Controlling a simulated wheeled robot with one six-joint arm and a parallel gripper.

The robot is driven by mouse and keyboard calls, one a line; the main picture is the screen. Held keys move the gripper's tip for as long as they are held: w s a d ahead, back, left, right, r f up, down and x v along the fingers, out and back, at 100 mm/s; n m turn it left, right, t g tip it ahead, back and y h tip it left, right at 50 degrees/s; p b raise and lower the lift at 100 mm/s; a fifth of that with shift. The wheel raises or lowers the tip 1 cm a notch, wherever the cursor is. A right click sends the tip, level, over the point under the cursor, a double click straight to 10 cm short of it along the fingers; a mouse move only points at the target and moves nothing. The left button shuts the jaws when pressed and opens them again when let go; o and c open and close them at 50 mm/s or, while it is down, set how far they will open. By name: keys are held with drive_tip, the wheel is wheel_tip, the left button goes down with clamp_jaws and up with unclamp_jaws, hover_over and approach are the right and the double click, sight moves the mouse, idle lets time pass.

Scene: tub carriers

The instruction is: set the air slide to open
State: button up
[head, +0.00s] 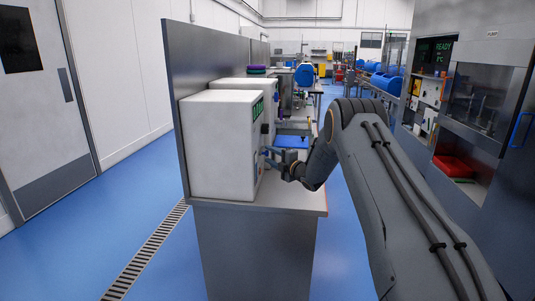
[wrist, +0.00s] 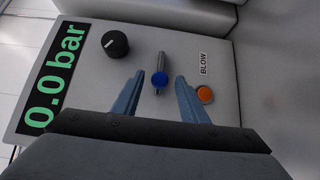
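The air slide shows in the wrist view as a blue knob (wrist: 159,79) on a short metal slot or rail, set in a white panel (wrist: 225,112). My gripper (wrist: 158,85) has its two blue-grey fingers spread apart, one on each side of the knob, with space visible between them and it. In the head view my gripper (head: 270,157) is at the front face of a white box (head: 222,145) on the bench. The knob is not discernible in the head view. No open or shut marking for the slide is readable.
The panel also has a black dial (wrist: 115,44), an orange button (wrist: 205,94) beside a BLOW label, and a green display (wrist: 50,82) reading 0.0 bar. The bench top (head: 290,190) is clear at its front edge. A grey partition (head: 176,80) stands behind the box.

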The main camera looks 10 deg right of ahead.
drive_tip(key=shift+x, duration=1.35)
clamp_jaws()
